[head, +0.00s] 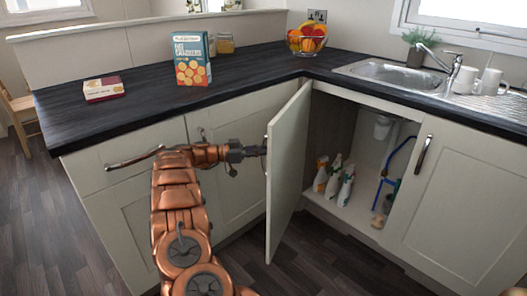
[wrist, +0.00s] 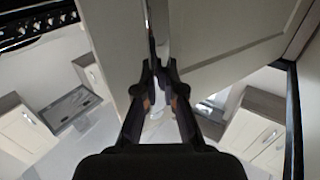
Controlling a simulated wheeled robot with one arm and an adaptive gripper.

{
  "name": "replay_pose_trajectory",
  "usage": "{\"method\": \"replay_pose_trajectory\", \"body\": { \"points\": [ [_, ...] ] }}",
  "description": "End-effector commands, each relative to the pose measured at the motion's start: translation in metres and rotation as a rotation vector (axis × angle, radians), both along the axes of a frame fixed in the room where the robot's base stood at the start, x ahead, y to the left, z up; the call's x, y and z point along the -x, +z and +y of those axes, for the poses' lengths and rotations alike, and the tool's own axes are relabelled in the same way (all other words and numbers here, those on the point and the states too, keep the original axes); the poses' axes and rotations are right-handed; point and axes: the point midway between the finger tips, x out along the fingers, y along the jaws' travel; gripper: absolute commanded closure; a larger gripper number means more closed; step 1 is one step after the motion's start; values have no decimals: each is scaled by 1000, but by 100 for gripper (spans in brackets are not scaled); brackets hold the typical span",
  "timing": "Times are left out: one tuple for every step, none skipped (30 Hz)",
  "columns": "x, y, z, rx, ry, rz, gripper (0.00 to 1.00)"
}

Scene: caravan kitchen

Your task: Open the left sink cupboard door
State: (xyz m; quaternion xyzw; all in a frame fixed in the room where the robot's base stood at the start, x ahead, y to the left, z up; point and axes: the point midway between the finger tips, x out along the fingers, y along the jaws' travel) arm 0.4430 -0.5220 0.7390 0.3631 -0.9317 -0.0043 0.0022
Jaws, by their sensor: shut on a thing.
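The left sink cupboard door (head: 287,172) stands swung wide out from the cabinet below the sink, so its opening (head: 345,160) shows. In the wrist view the door (wrist: 235,35) fills the upper part. My gripper (head: 262,150) is at the outer face of the door near its free edge.
Several bottles (head: 334,178) and a blue pipe (head: 396,160) are inside the cupboard. The right sink cupboard door (head: 458,200) is shut. A blue box (head: 192,58) and a small red box (head: 103,89) stand on the dark worktop (head: 130,115). The floor (head: 300,262) below the door looks clear.

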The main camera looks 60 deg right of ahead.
Motion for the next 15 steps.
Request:
{"method": "replay_pose_trajectory", "body": {
  "points": [
    [0,2,-2,2,5,-1,100],
    [0,2,-2,2,5,-1,100],
    [-1,2,-2,2,5,-1,100],
    [-1,2,-2,2,6,-1,90],
    [-1,2,-1,3,6,0,86],
    [-1,2,-1,2,6,-1,82],
    [-1,2,-1,2,6,-1,79],
    [-1,2,0,2,6,-1,76],
    [-2,2,0,2,6,-1,72],
    [-2,2,0,2,6,-1,69],
    [-2,1,0,2,6,-1,67],
    [-2,1,0,2,6,-1,67],
    [-2,1,0,2,5,-1,67],
    [-2,1,0,2,5,-1,67],
    [-2,1,0,2,5,-1,67]
  ]
}}
